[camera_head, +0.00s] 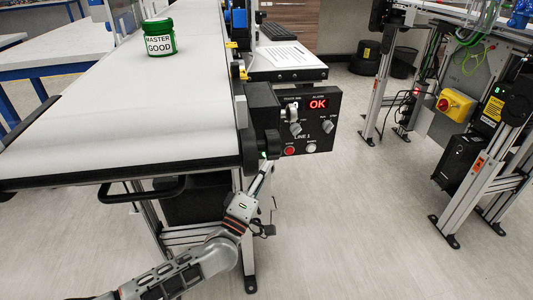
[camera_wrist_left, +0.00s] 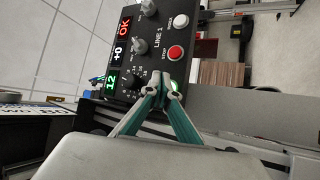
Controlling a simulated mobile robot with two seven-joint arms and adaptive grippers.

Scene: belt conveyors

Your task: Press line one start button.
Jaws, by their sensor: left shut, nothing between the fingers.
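The black LINE 1 control panel (camera_head: 327,133) hangs at the end of the conveyor. Its face fills the upper part of the left wrist view (camera_wrist_left: 163,32). A green-lit button (camera_wrist_left: 176,86) shows only in part behind my fingertips; its label is hidden. The red stop button (camera_wrist_left: 175,53) and a white button (camera_wrist_left: 181,20) sit in line with it. My left gripper (camera_wrist_left: 166,82) is shut and empty, its tips in front of the green button; I cannot tell whether they touch it. In the head view it reaches up from below the panel. My right gripper is out of view.
A green MASTER GOOD jar (camera_head: 159,38) stands on the white conveyor belt (camera_head: 120,110). The floor right of the panel is clear up to another machine stand (camera_head: 478,170).

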